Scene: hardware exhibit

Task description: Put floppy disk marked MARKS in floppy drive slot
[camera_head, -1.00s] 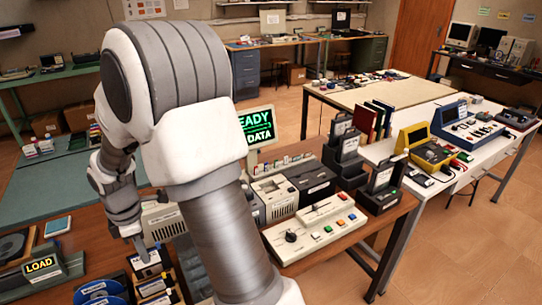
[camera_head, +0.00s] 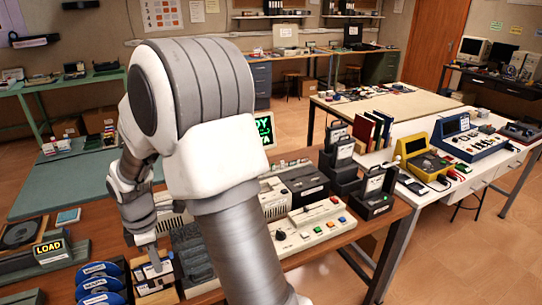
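My gripper (camera_head: 150,258) points down at the lower left, low over a wooden rack (camera_head: 158,296) of floppy disks. Dark disks with pale labels (camera_head: 152,272) stand right at its fingertips. The fingers are small here, so I cannot tell whether they are open or shut, or touching a disk. No label reads clearly, so I cannot pick out the disk marked MARKS. Beige and black drive-like units (camera_head: 303,184) stand right of my arm on the wooden bench. My arm hides part of them, and no drive slot can be made out for certain.
Blue discs (camera_head: 98,282) and a LOAD sign (camera_head: 48,247) lie left of the rack. A beige control panel (camera_head: 310,226) and black upright holders (camera_head: 375,190) stand to the right. My arm covers much of the green-text monitor (camera_head: 264,130). A white table (camera_head: 400,160) stands beyond.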

